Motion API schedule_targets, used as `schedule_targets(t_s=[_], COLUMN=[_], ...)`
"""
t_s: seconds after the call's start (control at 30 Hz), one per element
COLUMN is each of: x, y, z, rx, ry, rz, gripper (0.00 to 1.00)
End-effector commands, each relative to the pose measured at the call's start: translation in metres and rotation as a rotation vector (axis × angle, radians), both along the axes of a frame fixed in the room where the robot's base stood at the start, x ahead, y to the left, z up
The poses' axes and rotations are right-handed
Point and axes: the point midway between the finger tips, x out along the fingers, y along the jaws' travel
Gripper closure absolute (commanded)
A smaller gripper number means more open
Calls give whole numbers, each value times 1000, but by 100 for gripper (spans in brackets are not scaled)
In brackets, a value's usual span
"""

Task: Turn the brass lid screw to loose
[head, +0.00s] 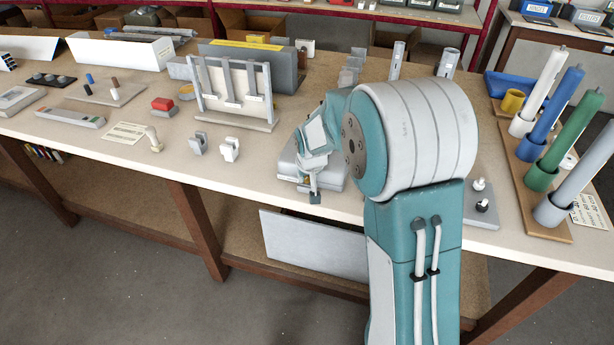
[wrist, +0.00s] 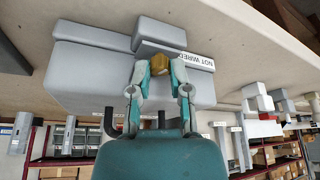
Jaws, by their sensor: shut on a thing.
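The brass lid screw (wrist: 160,64) shows in the wrist view as a small brass piece against a grey box (wrist: 85,75). My gripper (wrist: 160,70) has one finger on each side of it and is shut on it. The fingers hide part of the screw, and I cannot tell how far it is turned. A label on the box reads "NOT WIRED" (wrist: 195,61). In the head view the grey box (head: 327,182) sits near the table's front edge, partly hidden behind my arm. My gripper (head: 308,180) is low over it.
To the right are a plate with two knobs (head: 478,207) and a wooden rack with coloured tubes (head: 543,215). Bare tabletop (head: 262,175) lies just left of the box.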

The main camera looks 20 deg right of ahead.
Motion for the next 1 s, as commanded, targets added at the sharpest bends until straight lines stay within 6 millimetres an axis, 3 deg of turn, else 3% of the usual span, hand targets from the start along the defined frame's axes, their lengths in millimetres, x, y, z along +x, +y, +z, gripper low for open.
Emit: schedule_targets(t_s=[0.47, 0.5, 0.57, 1.0], x=[0, 0, 0, 0], y=[1, 1, 1, 0], z=[0, 0, 0, 1], rx=[0, 0, 0, 0], ry=[-1, -1, -1, -1], rz=[12, 12, 12, 8], gripper=[100, 62, 41, 41])
